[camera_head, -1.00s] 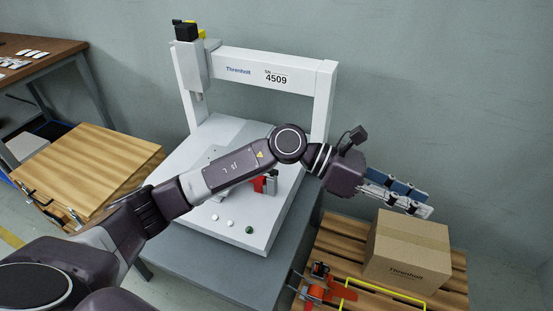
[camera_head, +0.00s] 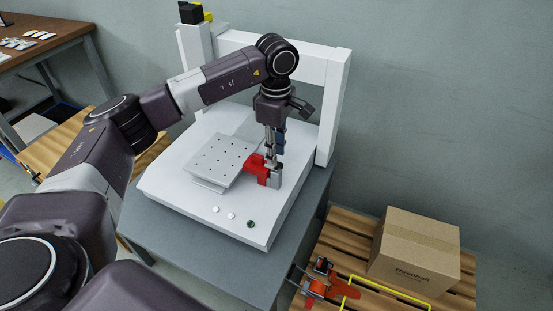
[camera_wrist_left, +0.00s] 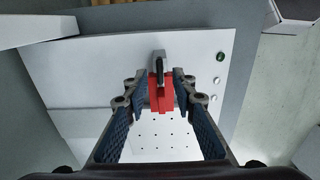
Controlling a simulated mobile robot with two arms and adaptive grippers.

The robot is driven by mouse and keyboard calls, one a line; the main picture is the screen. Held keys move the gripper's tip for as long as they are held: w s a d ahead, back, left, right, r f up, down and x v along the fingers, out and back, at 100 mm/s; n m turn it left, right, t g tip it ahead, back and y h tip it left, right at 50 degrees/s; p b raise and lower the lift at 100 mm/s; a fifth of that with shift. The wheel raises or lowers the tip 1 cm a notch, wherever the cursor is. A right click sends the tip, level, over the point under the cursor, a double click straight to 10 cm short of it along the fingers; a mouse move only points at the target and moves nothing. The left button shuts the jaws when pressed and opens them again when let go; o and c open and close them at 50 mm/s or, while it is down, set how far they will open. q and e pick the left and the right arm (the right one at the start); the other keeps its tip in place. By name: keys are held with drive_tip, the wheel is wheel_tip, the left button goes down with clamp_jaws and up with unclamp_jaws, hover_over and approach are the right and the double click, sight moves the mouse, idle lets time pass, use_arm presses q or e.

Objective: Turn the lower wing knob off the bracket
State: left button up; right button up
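A red bracket piece (camera_head: 254,168) stands on the white machine bed, at the right edge of the perforated plate (camera_head: 222,158). A grey part (camera_head: 275,180) sits against its right side. My left gripper (camera_head: 273,160) points straight down over the red piece. In the left wrist view the gripper (camera_wrist_left: 161,87) is open, with one finger on each side of the red piece (camera_wrist_left: 160,97); I cannot tell if they touch it. A dark, narrow upright part (camera_wrist_left: 160,64) lies just beyond the red piece between the fingertips. I cannot clearly make out the lower wing knob. My right gripper is not in view.
The white gantry frame (camera_head: 331,105) rises behind and right of my arm. White and green buttons (camera_head: 250,224) sit on the bed's front edge. A cardboard box (camera_head: 413,252) and an orange tool (camera_head: 318,285) lie on a pallet at right.

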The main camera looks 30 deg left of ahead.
use_arm(q)
drive_tip(key=shift+f, duration=1.3)
clamp_jaws()
